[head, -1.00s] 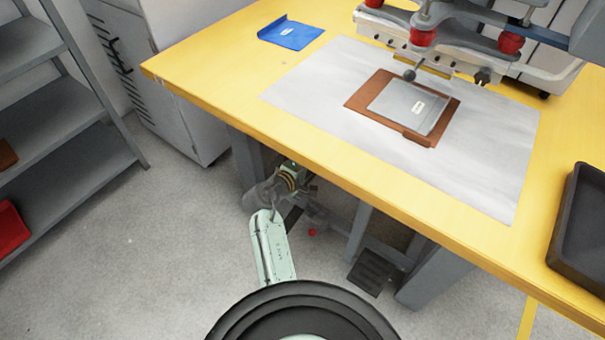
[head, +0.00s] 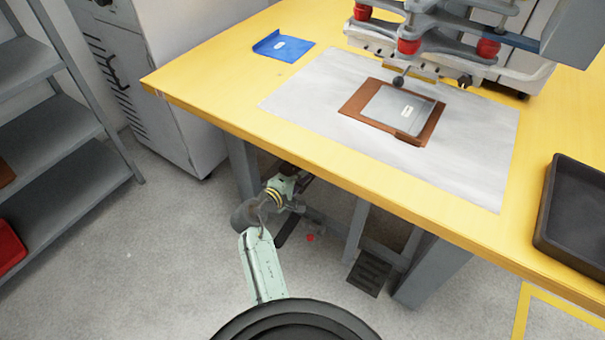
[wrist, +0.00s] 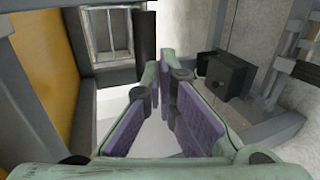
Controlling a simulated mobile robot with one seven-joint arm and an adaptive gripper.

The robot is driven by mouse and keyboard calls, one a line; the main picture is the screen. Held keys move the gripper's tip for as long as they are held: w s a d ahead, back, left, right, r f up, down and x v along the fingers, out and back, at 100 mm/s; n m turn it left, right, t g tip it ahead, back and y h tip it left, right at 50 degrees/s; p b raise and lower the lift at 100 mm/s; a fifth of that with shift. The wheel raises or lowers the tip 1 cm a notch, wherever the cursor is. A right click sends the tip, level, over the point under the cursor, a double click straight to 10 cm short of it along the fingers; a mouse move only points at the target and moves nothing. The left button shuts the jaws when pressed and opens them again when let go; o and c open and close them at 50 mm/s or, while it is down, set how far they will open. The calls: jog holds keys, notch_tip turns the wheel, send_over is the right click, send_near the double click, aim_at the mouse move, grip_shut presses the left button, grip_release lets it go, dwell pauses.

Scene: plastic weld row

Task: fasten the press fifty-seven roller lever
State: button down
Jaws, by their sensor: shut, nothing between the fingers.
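The press (head: 430,50), with red knobs and a dark ball-ended handle (head: 398,80), stands on the yellow bench. I cannot tell for sure which part is the roller lever.
The yellow bench (head: 210,115) overhangs my arm, with grey legs (head: 430,270) and a dark pedal-like plate (head: 370,275) below. A brown plate with a grey panel (head: 400,103) lies on the white mat (head: 300,90). A black tray (head: 575,215) is at right. Shelves (head: 70,140) stand left.

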jog(key=f+v, duration=0.1)
jog(key=v, duration=0.7)
jog(key=shift+s+a+f+b, duration=0.25)
jog(key=shift+a+f+b, duration=0.05)
jog(key=shift+f+b, duration=0.05)
